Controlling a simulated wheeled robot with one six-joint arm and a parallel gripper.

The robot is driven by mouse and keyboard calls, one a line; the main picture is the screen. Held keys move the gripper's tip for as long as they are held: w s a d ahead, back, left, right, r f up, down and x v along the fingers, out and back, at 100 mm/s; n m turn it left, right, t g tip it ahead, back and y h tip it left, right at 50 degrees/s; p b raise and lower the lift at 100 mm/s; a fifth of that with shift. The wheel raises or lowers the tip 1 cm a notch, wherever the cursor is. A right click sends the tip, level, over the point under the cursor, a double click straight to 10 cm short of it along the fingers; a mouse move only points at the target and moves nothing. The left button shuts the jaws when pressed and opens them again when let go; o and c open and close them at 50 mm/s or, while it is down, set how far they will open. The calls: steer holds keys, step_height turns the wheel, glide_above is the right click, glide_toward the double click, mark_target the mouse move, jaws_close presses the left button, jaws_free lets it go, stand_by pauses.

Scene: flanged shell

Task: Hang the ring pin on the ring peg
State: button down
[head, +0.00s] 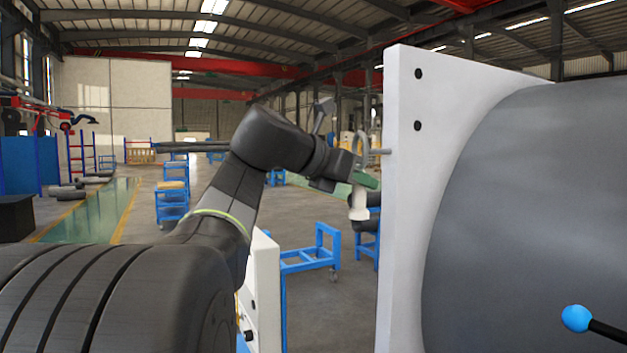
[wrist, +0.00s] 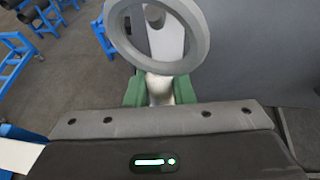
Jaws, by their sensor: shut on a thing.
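The ring pin has a grey ring (head: 366,142) on top and a pale stem (head: 358,205) below. My gripper (head: 364,180), with green fingers, is shut on the stem and holds the pin upright. In the wrist view the ring (wrist: 200,45) stands just beyond the fingers (wrist: 160,92), large and tilted. The ring peg (head: 383,151) is a short grey rod sticking out to the left from the white flange plate (head: 400,230). The ring is right at the peg's end in the head view. I cannot tell whether it is around the peg or in front of it.
The white flange plate with bolt holes and the large grey shell (head: 530,200) fill the right side. A blue-tipped lever (head: 577,318) is at lower right. Blue trolleys (head: 310,258) stand on the floor behind my arm. The floor farther left is mostly open.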

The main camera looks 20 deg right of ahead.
steer(key=shift+s+x, duration=0.1)
steer(key=shift+x, duration=1)
steer(key=shift+s+x, duration=0.15)
steer(key=shift+x, duration=1)
steer(key=c, duration=1.2)
jaws_free()
steer(key=shift+o, duration=0.2)
steer(key=b+v, duration=0.1)
steer(key=v, duration=1.2)
steer(key=shift+a+r+b, duration=0.2)
steer(key=shift+a+b, duration=0.15)
steer(key=shift+b, duration=0.05)
steer(key=shift+s, duration=0.15)
